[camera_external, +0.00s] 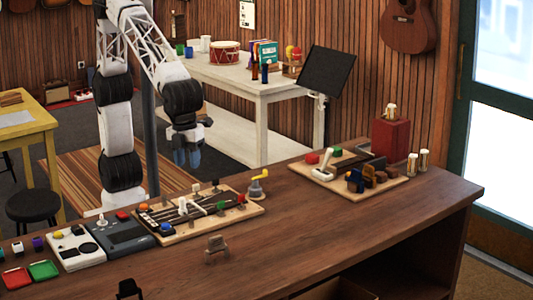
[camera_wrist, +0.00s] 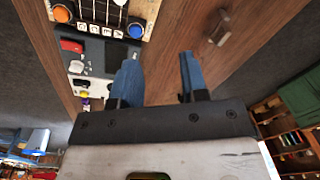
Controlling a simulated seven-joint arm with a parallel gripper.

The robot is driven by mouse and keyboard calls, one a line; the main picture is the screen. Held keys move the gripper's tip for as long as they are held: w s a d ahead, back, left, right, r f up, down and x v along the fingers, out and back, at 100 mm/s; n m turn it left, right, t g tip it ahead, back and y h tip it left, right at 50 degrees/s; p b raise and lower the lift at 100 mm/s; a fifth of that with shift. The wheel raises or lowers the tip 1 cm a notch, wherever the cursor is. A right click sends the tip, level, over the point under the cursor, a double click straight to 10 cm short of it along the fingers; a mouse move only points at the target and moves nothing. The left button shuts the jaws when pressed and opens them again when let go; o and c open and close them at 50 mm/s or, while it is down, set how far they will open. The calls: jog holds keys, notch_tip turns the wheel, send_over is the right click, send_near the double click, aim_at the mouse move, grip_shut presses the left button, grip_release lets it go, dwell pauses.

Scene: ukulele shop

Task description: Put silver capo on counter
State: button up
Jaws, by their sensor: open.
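The counter (camera_external: 340,225) is a long dark brown wooden top. It also shows in the wrist view (camera_wrist: 258,40). A pale, silvery clamp-like piece (camera_external: 185,207) stands on a fretboard tray (camera_external: 252,210); another pale upright piece (camera_external: 325,162) stands on the right-hand tray. A small grey-brown piece (camera_external: 216,244) stands on the bare counter near the middle and shows in the wrist view (camera_wrist: 219,28). I cannot tell which is the silver capo. My gripper (camera_external: 187,156) is open and empty, with blue fingers, raised above and behind the fretboard tray. Both fingers show apart in the wrist view (camera_wrist: 160,75).
A yellow-handled winder (camera_external: 259,183) stands right of the fretboard tray. Grey devices (camera_external: 120,235) and red and green dishes (camera_external: 43,270) sit at left. A dark red box (camera_external: 391,137) stands at the right. A black piece (camera_external: 129,288) is at the front edge. The counter's middle right is clear.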

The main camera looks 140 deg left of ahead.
jog(key=s+a+f+n+t, duration=0.1)
jog(key=s+n, duration=0.5)
jog(key=s, duration=1)
jog(key=s+a+f+n, duration=0.1)
jog(key=s+f+n, duration=0.3)
jog(key=s, duration=1.3)
jog(key=shift+s+a+n+t, duration=0.3)
jog(key=shift+a+n+t, duration=0.1)
jog(key=shift+n, duration=0.6)
